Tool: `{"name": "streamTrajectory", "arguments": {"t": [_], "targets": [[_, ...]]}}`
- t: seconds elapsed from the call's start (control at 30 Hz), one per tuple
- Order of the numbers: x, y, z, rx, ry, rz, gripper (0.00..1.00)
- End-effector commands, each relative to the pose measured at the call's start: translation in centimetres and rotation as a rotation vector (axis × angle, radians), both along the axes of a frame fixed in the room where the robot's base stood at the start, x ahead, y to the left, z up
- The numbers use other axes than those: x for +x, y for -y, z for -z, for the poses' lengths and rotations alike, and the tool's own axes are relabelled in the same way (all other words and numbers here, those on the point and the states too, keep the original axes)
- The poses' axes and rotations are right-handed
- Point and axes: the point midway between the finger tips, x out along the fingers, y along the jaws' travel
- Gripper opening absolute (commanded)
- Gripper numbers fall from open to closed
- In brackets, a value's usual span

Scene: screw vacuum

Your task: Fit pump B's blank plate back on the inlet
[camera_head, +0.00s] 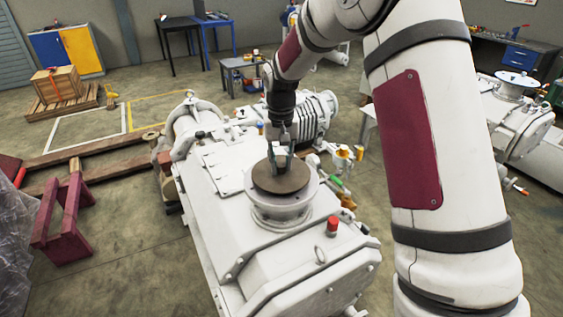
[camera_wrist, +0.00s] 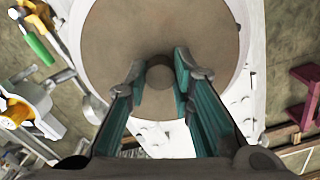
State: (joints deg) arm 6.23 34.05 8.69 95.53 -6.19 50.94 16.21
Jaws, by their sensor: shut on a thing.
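The blank plate (camera_head: 281,177) is a flat brown disc with a small round knob at its middle. It is over the white inlet flange (camera_head: 281,208) on top of the white pump (camera_head: 225,220). In the head view it looks level and close to the flange; I cannot tell whether it touches. My gripper (camera_head: 281,158) comes from above. In the wrist view its teal fingers (camera_wrist: 160,76) are shut on the knob, one on each side. The flange's inside is hidden by the plate.
A red-capped fitting (camera_head: 332,226) stands on the pump's front right. A second white pump (camera_head: 522,130) stands at the right, past my arm. A dark red stand (camera_head: 62,215) is on the floor at left.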

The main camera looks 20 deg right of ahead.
Motion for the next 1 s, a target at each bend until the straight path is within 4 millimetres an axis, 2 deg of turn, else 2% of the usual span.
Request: {"name": "streamTrajectory", "arguments": {"t": [0.83, 0.87, 0.9, 0.93, 1.0], "targets": [[0.0, 0.0, 1.4, 0.000, 0.002, 0.000, 0.00], [0.0, 0.0, 1.5, 0.000, 0.001, 0.000, 0.29], [0.0, 0.0, 1.5, 0.000, 0.001, 0.000, 0.38], [0.0, 0.0, 1.5, 0.000, 0.001, -0.001, 0.42], [0.0, 0.0, 1.5, 0.000, 0.001, -0.001, 0.42]]}}
